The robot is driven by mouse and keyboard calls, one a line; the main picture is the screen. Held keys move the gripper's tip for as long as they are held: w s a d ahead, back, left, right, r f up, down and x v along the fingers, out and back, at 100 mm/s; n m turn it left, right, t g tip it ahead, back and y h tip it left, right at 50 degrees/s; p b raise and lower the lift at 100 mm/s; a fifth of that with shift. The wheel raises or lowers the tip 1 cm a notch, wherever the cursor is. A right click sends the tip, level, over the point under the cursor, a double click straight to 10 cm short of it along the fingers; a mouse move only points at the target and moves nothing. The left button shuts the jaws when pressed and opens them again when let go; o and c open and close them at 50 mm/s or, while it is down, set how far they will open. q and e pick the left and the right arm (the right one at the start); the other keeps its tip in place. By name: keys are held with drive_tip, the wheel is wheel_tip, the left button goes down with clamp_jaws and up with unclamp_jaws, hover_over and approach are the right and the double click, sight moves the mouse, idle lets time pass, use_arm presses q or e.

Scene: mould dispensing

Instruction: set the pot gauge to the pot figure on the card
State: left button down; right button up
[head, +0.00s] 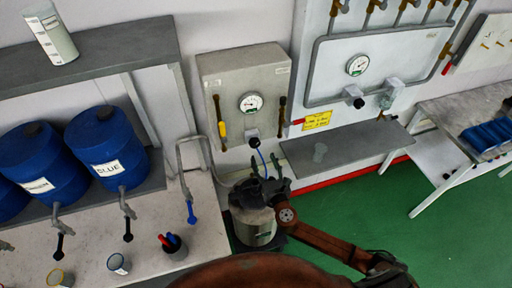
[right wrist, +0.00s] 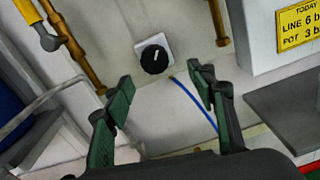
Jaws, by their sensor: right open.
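The pot gauge (head: 251,103) is a white round dial on the grey box above the pot; its needle is too small to read. Below it a black knob (head: 254,143) sits on a pale square plate. In the right wrist view the knob (right wrist: 155,58) shows a white mark pointing nearly straight up. My right gripper (head: 264,163) is open and empty, just below the knob and apart from it. In the right wrist view its fingers (right wrist: 160,80) stand apart below the knob. The yellow card (head: 317,121) reads "TODAY", "LINE 6 b", "POT 3 b" in the right wrist view (right wrist: 303,27), cut off at the right edge.
The metal pot (head: 255,228) stands under my right gripper. A blue hose (right wrist: 195,103) runs down beside the knob. Pipes with a yellow handle (head: 222,129) and a red handle (head: 297,122) flank the box. A second gauge (head: 357,65) hangs farther right above a grey shelf (head: 350,150).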

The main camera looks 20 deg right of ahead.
sight(256, 145)
drive_tip(key=shift+n, duration=0.5)
drive_tip(key=w, duration=0.5)
drive_tip(key=w+a, duration=0.1)
drive_tip(key=w, duration=0.2)
drive_tip(key=shift+p, duration=0.4)
drive_tip(key=shift+s, duration=0.1)
drive_tip(key=shift+c, duration=0.4)
drive_tip(key=c, duration=1)
drive_tip(key=shift+c, duration=0.2)
drive_tip(key=shift+d, duration=0.1)
